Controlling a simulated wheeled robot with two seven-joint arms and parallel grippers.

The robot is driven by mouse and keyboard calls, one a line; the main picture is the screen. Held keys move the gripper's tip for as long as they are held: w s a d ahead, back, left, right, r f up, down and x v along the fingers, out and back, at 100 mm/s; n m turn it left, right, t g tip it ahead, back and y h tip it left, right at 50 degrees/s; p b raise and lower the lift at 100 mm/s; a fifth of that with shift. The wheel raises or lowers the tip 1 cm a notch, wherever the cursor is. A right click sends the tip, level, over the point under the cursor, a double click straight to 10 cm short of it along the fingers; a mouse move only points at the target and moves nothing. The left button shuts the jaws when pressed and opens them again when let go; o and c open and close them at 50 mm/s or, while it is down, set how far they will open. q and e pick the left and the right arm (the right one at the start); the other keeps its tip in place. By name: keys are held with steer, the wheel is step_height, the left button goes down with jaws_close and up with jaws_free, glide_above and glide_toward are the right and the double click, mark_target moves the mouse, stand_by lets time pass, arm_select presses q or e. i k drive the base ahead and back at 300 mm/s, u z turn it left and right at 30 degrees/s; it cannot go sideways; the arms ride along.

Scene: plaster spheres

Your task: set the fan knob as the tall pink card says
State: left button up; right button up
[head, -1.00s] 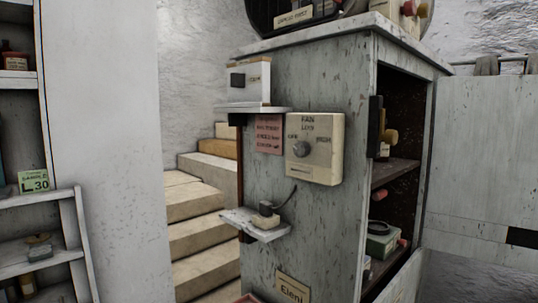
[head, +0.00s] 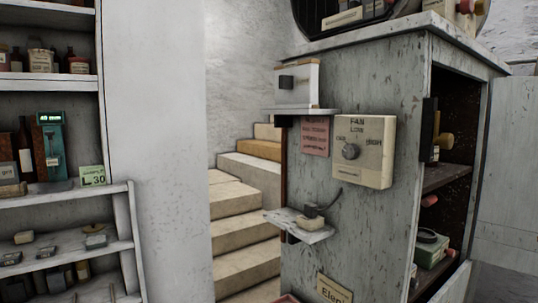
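The fan knob (head: 350,151) is a small round grey knob on a cream panel (head: 376,165) fixed to the side of a grey cabinet. The panel reads FAN, with LOW above the knob, HIGH to its right and a word that looks like OFF to its left. The knob's exact pointing direction is too small to tell. A pink card (head: 315,137) with several lines of small text hangs just left of the panel, partly under a small shelf; I cannot read its words. Neither of my grippers is in view.
The grey cabinet (head: 393,82) has open shelves on its right side. A small ledge (head: 301,232) with a little device juts out below the panel. A white box (head: 297,82) sits on the shelf above the card. Stairs (head: 237,197) rise behind. Shelves (head: 63,189) with bottles stand left.

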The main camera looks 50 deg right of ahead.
mark_target(350, 151)
steer(key=u, duration=0.1)
steer(key=i, duration=1.6)
steer(key=z, duration=2.4)
